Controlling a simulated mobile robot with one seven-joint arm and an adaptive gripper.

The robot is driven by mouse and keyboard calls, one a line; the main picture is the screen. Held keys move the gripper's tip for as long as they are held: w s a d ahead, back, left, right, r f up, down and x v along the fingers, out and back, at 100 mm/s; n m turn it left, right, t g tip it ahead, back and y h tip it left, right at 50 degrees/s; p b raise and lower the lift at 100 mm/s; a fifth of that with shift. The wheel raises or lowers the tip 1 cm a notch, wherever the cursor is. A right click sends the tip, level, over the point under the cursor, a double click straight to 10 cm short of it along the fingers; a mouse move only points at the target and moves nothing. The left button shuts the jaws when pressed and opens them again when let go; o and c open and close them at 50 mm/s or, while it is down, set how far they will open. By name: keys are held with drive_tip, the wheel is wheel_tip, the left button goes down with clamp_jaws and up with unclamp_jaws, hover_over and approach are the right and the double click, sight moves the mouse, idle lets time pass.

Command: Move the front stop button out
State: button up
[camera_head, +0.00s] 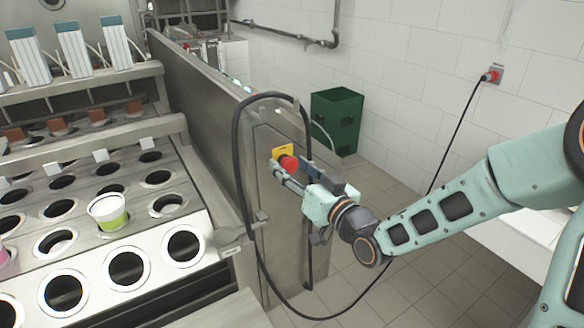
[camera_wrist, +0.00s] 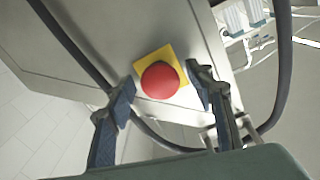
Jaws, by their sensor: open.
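The front stop button (camera_head: 289,163) is a red mushroom knob on a yellow plate (camera_head: 281,151), mounted on the end panel of the steel machine. In the wrist view the red button (camera_wrist: 160,80) sits on its yellow plate (camera_wrist: 168,54), between and just beyond my fingertips. My gripper (camera_head: 285,172) reaches the button from the right in the head view. In the wrist view my gripper (camera_wrist: 163,88) is open, one finger on each side of the button, with gaps visible. I cannot tell whether the fingertips touch the panel. Nothing is held.
A black cable (camera_head: 240,150) loops around the panel near my gripper and shows in the wrist view (camera_wrist: 284,70). The filling machine's tray (camera_head: 215,255) with cup holes and a white-green cup (camera_head: 108,212) is at left. A green crate (camera_head: 336,118) stands behind. Tiled floor is free at right.

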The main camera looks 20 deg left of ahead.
drive_tip(key=v, duration=0.7)
drive_tip(key=shift+s+d, duration=0.15)
drive_tip(key=shift+s, duration=0.05)
